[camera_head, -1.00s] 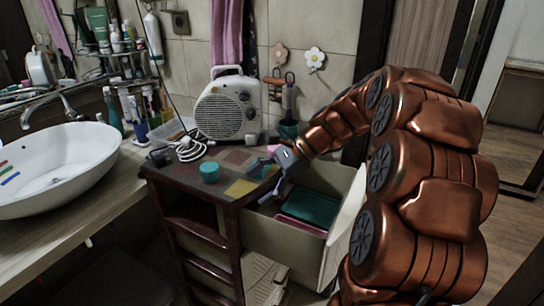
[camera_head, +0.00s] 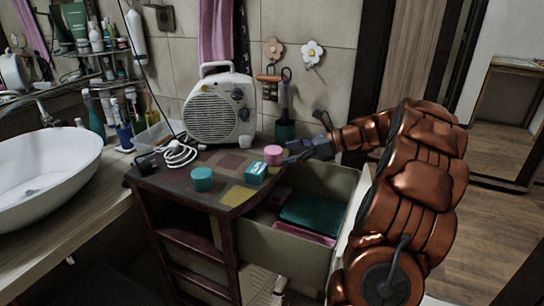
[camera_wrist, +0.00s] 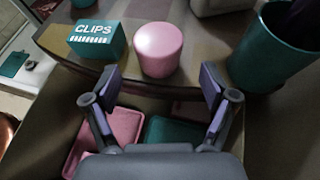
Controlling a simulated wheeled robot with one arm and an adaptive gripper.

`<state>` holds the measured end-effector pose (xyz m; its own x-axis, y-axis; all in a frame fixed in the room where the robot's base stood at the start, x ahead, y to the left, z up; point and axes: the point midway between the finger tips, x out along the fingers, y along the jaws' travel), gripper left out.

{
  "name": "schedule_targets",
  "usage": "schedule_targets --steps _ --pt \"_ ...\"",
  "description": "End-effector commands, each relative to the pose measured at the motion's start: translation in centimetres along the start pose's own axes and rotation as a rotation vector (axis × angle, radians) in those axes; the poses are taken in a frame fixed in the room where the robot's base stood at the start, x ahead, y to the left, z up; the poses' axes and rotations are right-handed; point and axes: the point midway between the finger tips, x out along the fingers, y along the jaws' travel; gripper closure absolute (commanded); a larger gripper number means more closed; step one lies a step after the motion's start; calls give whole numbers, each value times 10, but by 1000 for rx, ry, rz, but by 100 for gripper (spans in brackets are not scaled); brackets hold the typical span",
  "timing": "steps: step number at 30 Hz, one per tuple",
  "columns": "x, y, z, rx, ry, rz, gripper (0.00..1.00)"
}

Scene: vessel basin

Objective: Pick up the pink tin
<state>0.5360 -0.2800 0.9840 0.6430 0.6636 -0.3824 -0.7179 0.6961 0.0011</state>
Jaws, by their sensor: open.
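The pink tin (camera_head: 273,155) is a small round cylinder standing upright on the right edge of the patterned cabinet top. In the wrist view the tin (camera_wrist: 158,50) stands ahead of my gripper, roughly centred between the fingers and a little beyond the tips. My gripper (camera_head: 296,152) is close to the right of the tin in the head view. In the wrist view my gripper (camera_wrist: 156,85) is open and empty, its two fingers spread wide. I see no contact between fingers and tin.
A teal CLIPS box (camera_wrist: 96,39) stands just left of the tin. A teal round tin (camera_head: 202,179) stands farther left. A fan heater (camera_head: 219,108) is behind. A teal cup (camera_wrist: 272,48) is at right. The open drawer (camera_head: 268,242) holds pink and teal items below my gripper.

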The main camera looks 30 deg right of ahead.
Motion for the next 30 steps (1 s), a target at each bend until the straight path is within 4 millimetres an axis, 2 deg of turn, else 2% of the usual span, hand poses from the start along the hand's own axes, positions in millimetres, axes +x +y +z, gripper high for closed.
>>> schedule_targets --steps 9,13,20,30 --pt "41 1 4 -2 0 5 16" --pt "48 1 4 -1 1 4 16" --pt "49 2 4 -3 0 4 17" --pt "50 2 4 -3 0 5 52"
